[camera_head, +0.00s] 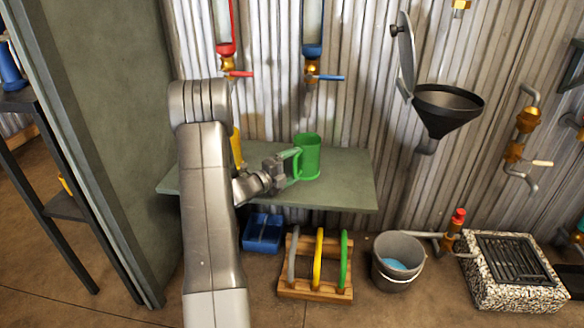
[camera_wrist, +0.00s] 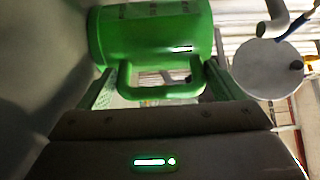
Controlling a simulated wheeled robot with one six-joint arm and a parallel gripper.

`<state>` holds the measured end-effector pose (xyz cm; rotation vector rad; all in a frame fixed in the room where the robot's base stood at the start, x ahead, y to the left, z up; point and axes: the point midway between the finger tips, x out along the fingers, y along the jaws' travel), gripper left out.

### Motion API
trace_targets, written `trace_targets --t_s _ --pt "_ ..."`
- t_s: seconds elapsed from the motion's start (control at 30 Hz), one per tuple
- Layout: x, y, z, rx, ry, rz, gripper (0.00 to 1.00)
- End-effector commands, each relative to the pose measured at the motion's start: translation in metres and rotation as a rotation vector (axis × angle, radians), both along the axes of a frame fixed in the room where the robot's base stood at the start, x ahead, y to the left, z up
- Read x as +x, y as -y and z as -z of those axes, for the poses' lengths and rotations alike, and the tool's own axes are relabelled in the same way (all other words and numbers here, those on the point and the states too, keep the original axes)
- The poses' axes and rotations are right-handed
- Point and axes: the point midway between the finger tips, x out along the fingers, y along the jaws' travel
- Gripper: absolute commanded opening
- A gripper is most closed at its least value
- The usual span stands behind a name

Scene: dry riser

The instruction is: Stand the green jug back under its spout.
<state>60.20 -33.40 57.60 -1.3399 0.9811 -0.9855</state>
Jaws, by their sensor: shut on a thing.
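The green jug (camera_head: 308,157) is upright at the shelf (camera_head: 345,185), its handle on its left side. I cannot tell whether its base touches the shelf. My gripper (camera_head: 290,168) comes from the left and is shut on the jug's handle. In the wrist view the jug (camera_wrist: 155,35) fills the upper middle, and its handle (camera_wrist: 160,92) lies between my gripper's fingers (camera_wrist: 155,93). Above the shelf, a spout with a blue lever (camera_head: 312,68) hangs over the jug, and a spout with a red lever (camera_head: 225,62) hangs to its left.
A yellow thing (camera_head: 237,148) stands on the shelf, partly hidden by my arm. A black funnel (camera_head: 445,105) with a raised lid is on the wall at right. Below are a blue box (camera_head: 262,233), a wooden rack (camera_head: 315,290) and a bucket (camera_head: 398,247).

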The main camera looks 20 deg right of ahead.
Motion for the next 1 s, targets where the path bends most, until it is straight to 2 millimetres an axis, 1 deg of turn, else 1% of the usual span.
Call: trace_targets --t_s 0.03,0.07,0.1,0.33,0.47,0.57,0.8,0.9,1.0 --pt "0.000 0.000 0.001 0.002 -0.002 0.000 0.91" --pt "0.000 0.000 0.001 0.002 -0.002 0.000 0.97" --pt "0.000 0.000 0.001 0.002 -0.002 0.000 1.00" --pt "0.000 -0.001 0.001 0.002 -0.002 0.000 1.00" --pt "-0.003 -0.011 0.000 0.002 -0.003 -0.003 1.00" --pt "-0.008 -0.028 -0.001 0.002 -0.004 -0.004 1.00" --pt "-0.024 -0.082 -0.002 0.001 -0.004 -0.005 1.00" --pt "-0.031 -0.101 -0.001 0.001 -0.003 -0.005 1.00" --pt "-0.035 -0.116 0.000 0.001 -0.003 -0.003 1.00"
